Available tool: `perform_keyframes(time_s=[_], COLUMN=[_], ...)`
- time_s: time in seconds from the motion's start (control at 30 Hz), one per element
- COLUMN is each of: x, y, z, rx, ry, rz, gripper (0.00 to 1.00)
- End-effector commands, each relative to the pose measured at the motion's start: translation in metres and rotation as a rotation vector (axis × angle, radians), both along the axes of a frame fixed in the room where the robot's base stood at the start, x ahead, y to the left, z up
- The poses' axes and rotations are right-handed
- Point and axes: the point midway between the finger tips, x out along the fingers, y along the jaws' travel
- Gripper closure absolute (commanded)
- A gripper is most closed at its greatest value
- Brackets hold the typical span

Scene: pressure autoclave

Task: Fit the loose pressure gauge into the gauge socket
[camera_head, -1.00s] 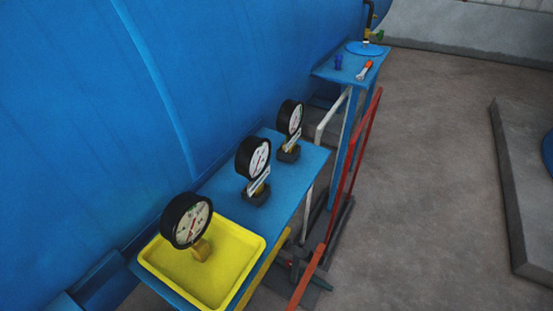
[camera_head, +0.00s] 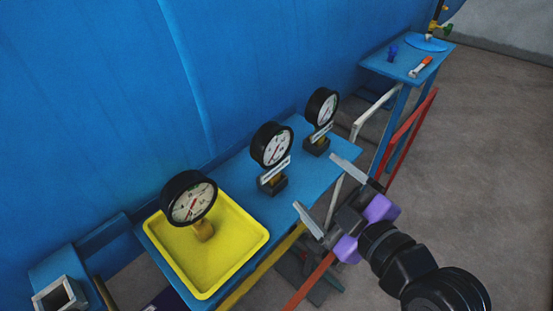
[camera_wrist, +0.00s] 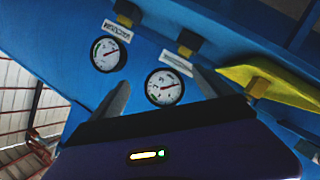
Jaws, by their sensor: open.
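A black-rimmed pressure gauge with a white dial (camera_head: 190,199) stands tilted on a brass stem in the yellow tray (camera_head: 262,243). Two similar gauges, a middle one (camera_head: 272,146) and a far one (camera_head: 322,106), stand on dark blocks with white labels. My gripper (camera_head: 315,181) is open and empty, right of the middle gauge and apart from it. In the wrist view, the middle gauge's dial (camera_wrist: 165,87) shows between the fingers; the tray gauge's brass stem (camera_wrist: 258,88) shows, but its dial is hidden. I cannot identify an empty gauge socket.
The gauges and tray rest on a blue bench (camera_head: 225,185) against a large blue wall (camera_head: 90,110). A grey square-rimmed box (camera_head: 40,301) is at lower left. A farther blue table (camera_head: 400,66) holds a wrench (camera_head: 421,67) and blue cup. Red and white rails flank the benches.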

Motion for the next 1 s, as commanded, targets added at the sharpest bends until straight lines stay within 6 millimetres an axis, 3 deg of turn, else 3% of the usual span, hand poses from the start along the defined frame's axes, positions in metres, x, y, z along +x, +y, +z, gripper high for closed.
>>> perform_keyframes(time_s=[0.1, 0.3, 1.0], x=[0.008, 0.012, 0.070], y=[0.027, 0.047, 0.090], z=[0.025, 0.041, 0.025], rx=[-0.023, -0.046, -0.047], ry=[-0.039, -0.068, -0.069], rz=[0.081, 0.145, 0.146], gripper=[0.10, 0.10, 0.10])
